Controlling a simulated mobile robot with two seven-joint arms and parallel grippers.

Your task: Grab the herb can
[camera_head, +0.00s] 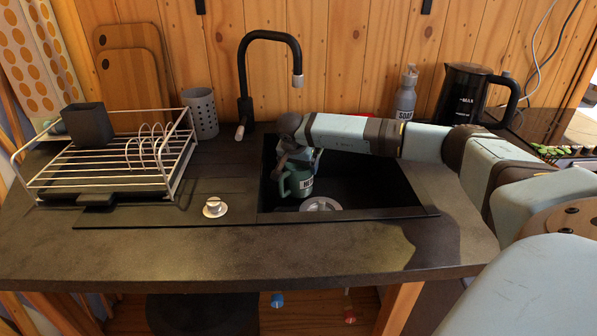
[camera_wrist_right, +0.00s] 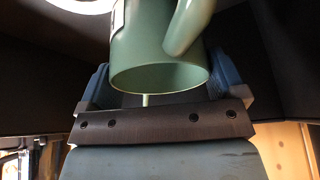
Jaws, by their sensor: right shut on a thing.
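The herb can (camera_head: 301,185) is a green, mug-like can with a handle and a pale label. It is in the dark sink, left of the drain. My right gripper (camera_head: 303,160) reaches down over the can from above and is shut on it. In the right wrist view, the green can (camera_wrist_right: 158,45) with its handle sits between the blue fingers of my right gripper (camera_wrist_right: 158,82). The fingers hide part of the can in the head view. I cannot tell if the can touches the sink floor. My left gripper is not in view.
The black sink (camera_head: 380,190) has walls around the can, with a metal drain (camera_head: 320,204) beside it. A black faucet (camera_head: 270,36) stands behind. A dish rack (camera_head: 105,180) is at left, a soap bottle (camera_head: 405,97) and black kettle (camera_head: 465,95) at back right. The front counter is clear.

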